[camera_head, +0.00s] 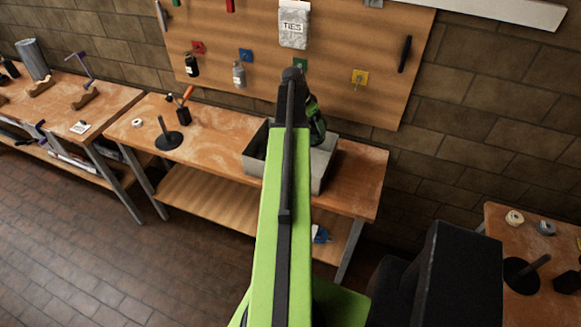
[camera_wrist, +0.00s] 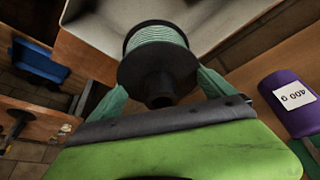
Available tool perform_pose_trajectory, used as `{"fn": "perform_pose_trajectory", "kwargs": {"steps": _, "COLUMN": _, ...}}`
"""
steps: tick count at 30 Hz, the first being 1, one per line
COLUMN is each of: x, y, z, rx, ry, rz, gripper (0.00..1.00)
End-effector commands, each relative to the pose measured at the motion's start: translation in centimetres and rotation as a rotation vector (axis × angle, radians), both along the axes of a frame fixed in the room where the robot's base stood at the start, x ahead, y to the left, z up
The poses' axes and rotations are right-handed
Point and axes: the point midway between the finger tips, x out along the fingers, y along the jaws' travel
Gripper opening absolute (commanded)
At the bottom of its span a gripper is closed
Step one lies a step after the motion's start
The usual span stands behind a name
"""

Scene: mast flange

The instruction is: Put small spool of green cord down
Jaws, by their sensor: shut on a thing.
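The small spool of green cord (camera_wrist: 157,40) shows in the wrist view, pale green windings between black flanges, its near black end facing the camera. My gripper (camera_wrist: 160,84) is shut on it, with a green finger on either side. In the head view my gripper (camera_head: 314,122) is at the far end of my green arm, over the workbench by the grey open bin (camera_head: 255,163). My arm hides part of the bin there, and I cannot make out the spool in that view. In the wrist view the bin (camera_wrist: 90,28) lies behind the spool; whether they touch I cannot tell.
A purple canister marked 400 g (camera_wrist: 292,103) is close on the right in the wrist view. A spindle stand (camera_head: 168,138) and a black holder with tools (camera_head: 183,113) stand left on the bench (camera_head: 215,135). A pegboard (camera_head: 330,45) rises behind. The bench's right end looks clear.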

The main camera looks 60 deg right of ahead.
Motion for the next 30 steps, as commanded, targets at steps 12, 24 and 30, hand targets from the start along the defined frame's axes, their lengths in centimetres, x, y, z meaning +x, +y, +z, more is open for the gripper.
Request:
{"fn": "perform_pose_trajectory", "kwargs": {"steps": 12, "x": -1.6, "y": 1.8, "z": -6.3, "rx": -0.002, "ry": 0.000, "rz": 0.170, "gripper": 0.34}}
{"fn": "perform_pose_trajectory", "kwargs": {"steps": 24, "x": -1.7, "y": 1.8, "z": -12.7, "rx": -0.001, "ry": 0.000, "rz": 0.167, "gripper": 0.34}}
{"fn": "perform_pose_trajectory", "kwargs": {"steps": 30, "x": -1.7, "y": 1.8, "z": -13.5, "rx": -0.001, "ry": 0.000, "rz": 0.167, "gripper": 0.34}}
